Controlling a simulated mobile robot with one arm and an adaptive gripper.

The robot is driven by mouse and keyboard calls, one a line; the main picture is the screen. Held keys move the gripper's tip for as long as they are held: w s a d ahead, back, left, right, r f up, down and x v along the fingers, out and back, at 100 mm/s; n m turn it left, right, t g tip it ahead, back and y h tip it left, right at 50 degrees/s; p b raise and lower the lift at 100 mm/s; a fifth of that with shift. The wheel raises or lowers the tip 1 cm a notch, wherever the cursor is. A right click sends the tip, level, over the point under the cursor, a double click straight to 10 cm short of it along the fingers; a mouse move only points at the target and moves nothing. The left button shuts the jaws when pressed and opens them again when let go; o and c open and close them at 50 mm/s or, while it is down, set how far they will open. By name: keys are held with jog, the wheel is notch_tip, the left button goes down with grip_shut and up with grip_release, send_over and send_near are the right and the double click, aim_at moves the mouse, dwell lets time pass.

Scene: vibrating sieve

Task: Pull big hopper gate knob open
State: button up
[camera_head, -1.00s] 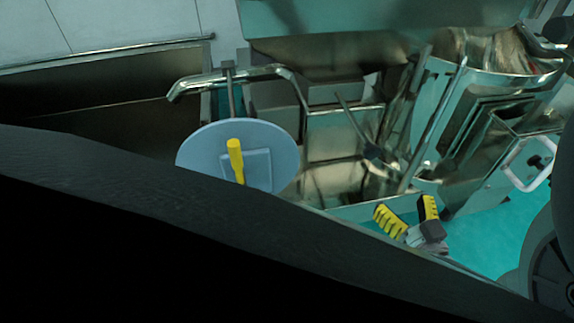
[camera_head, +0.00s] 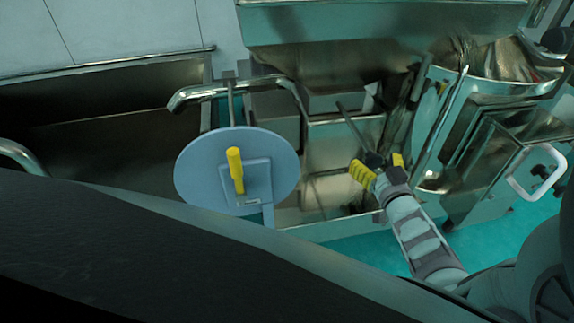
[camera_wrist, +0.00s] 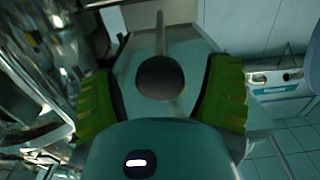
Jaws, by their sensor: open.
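The gate knob (camera_wrist: 160,77) is a dark round ball on the end of a thin metal rod (camera_wrist: 161,32). In the wrist view it sits between the two yellow-green finger pads of my gripper (camera_wrist: 160,98), with space on both sides. In the head view, the rod slants down from the metal hopper to the knob (camera_head: 373,159), which is partly hidden by my gripper (camera_head: 380,167). The gripper's yellow fingers are apart, one on each side of the knob. Whether the knob touches the palm is not clear.
A blue-grey disc (camera_head: 200,170) with a yellow handle (camera_head: 236,170) stands to the left. A curved metal pipe (camera_head: 225,88) runs above it. A metal box with a white handle (camera_head: 535,172) is at the right. Teal floor shows below the gripper.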

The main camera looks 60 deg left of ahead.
jog(key=shift+o, duration=0.2)
jog(key=shift+a, duration=0.15)
grip_shut()
jog(key=p+v, duration=0.2)
jog(key=v, duration=0.5)
jog(key=shift+d, duration=0.4)
jog(key=shift+c, duration=0.2)
grip_release()
